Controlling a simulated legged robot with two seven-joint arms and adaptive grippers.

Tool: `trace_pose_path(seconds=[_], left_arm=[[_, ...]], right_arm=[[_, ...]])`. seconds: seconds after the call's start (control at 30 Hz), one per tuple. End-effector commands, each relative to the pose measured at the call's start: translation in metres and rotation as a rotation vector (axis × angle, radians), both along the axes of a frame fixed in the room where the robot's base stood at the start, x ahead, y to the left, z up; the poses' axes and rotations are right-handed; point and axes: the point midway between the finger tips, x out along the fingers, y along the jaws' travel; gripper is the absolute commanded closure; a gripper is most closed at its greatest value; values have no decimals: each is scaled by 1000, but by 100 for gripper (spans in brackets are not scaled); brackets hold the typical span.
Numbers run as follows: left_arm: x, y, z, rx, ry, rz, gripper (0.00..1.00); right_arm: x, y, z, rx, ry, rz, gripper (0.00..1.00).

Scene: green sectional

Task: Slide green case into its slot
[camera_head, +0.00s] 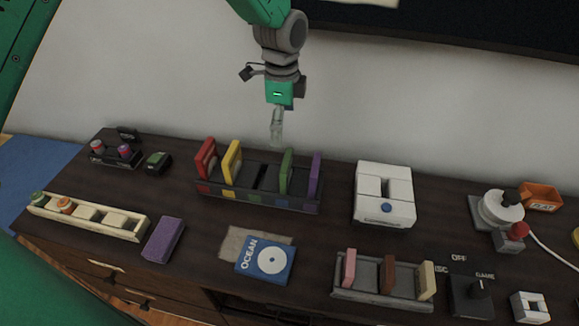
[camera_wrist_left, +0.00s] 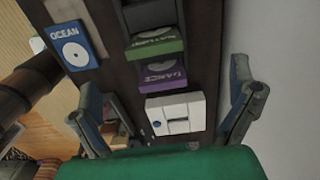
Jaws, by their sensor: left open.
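The green case (camera_head: 287,172) stands upright in a dark rack (camera_head: 228,196), between an empty gap and the purple case (camera_head: 315,175). How deep it sits in the rack cannot be told. In the left wrist view, the green case (camera_wrist_left: 157,46) shows its labelled face, beside the purple case (camera_wrist_left: 161,76). My left gripper (camera_head: 276,143) is above and behind the rack, apart from the green case, pointing down. In the left wrist view, its fingers (camera_wrist_left: 167,112) are spread wide with nothing between them. My right gripper is not in view.
Red (camera_head: 205,158) and yellow (camera_head: 231,161) cases stand in the rack's left part. A blue OCEAN case (camera_head: 265,260) lies in front. A white console (camera_head: 384,195) is to the right. A smaller rack (camera_head: 380,294) holds pink, brown and cream pieces. A purple block (camera_head: 163,240) lies left.

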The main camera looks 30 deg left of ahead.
Motion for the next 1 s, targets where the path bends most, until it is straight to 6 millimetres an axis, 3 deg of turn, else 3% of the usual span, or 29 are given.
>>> trace_pose_path(seconds=[0.4,0.67,1.0], left_arm=[[0,-5,-71,5,4,-3,0],[-2,1,-92,-2,3,-1,0],[-6,-4,-135,4,2,-2,0]], right_arm=[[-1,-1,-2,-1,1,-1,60],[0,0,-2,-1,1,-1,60],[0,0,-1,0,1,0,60]])
